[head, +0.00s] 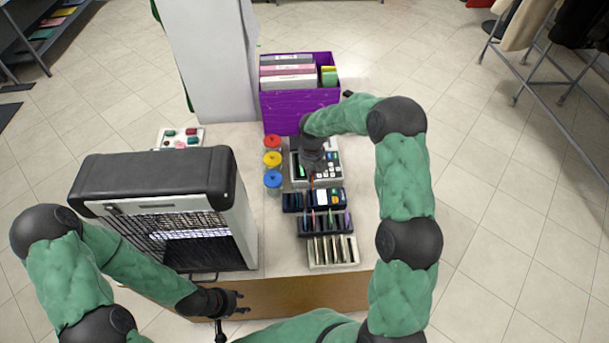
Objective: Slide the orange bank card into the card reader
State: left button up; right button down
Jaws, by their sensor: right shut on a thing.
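My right gripper (313,169) points down over the counter, shut on a thin orange-red edge that looks like the orange bank card (312,181). The gripper hides most of the card. A grey keypad machine (333,172) with dark and white keys stands under and beside this gripper. A small dark blue device (328,197) with a pale screen is just in front of it. I cannot tell which of the two is the card reader, or whether the card touches either. My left gripper (236,303) is open and empty off the counter's front edge.
Racks of upright cards, one dark (325,224) and one beige (333,251), stand near the front. Red, yellow and blue-topped jars (272,160) line the left. A purple box (300,109) is behind. A large black-and-white machine (165,205) fills the counter's left.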

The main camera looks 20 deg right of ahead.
notch_tip(320, 180, down, 8)
jog(key=b, duration=0.5)
jog(key=shift+f+b, duration=0.15)
jog(key=shift+b, duration=0.25)
dwell(0.6)
jog(key=shift+f, duration=0.25)
jog(key=shift+f, duration=0.3)
jog(key=shift+f+b, duration=0.35)
jog(key=shift+f, duration=0.5)
dwell(0.6)
